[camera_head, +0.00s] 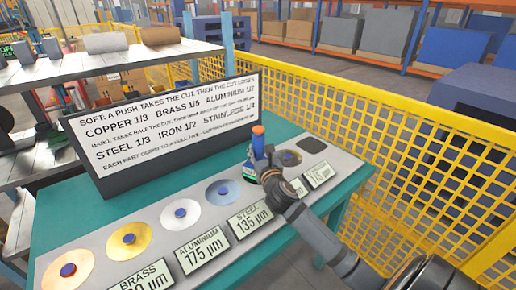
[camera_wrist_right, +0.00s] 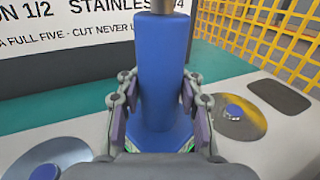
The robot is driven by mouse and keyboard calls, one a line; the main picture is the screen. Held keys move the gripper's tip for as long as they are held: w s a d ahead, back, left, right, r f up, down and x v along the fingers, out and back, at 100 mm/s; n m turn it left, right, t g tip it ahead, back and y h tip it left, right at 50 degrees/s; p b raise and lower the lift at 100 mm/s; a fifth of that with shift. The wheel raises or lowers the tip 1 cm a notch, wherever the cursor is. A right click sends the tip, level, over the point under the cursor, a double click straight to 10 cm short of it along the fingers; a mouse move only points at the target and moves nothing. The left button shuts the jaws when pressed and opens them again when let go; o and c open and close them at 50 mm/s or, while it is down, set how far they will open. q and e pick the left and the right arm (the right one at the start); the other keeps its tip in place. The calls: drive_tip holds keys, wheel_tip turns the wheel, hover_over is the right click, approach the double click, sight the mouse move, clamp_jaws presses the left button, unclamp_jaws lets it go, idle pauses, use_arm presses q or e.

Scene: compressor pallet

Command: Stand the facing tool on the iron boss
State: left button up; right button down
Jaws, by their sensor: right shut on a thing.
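The facing tool (camera_head: 258,143) has an upright blue body and an orange top in the head view. In the right wrist view its blue cylinder (camera_wrist_right: 160,75) widens into a blue foot. My right gripper (camera_head: 262,168) is shut around it, with one finger on each side (camera_wrist_right: 155,112). The tool is over the row of metal discs, between the steel disc (camera_head: 224,190) and the last disc (camera_head: 289,158). The iron boss is hidden behind the gripper and tool. I cannot tell whether the foot touches it. My left gripper is not in view.
Aluminium (camera_head: 180,215), brass (camera_head: 129,238) and copper (camera_head: 68,269) discs lie along the grey panel, with label plates in front. A dark sign (camera_head: 170,130) stands behind. A dark pad (camera_head: 311,145) is at the far end. A yellow mesh fence (camera_head: 390,150) borders the teal bench.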

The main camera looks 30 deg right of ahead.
drive_tip(key=shift+r, duration=0.2)
drive_tip(key=c, duration=1.4)
unclamp_jaws()
drive_tip(key=shift+f, duration=0.25)
drive_tip(key=o, duration=0.6)
drive_tip(key=shift+r, duration=0.1)
drive_tip(key=shift+c, duration=0.2)
drive_tip(key=shift+r, duration=0.1)
drive_tip(key=v, duration=1.2)
drive_tip(key=shift+s, duration=0.1)
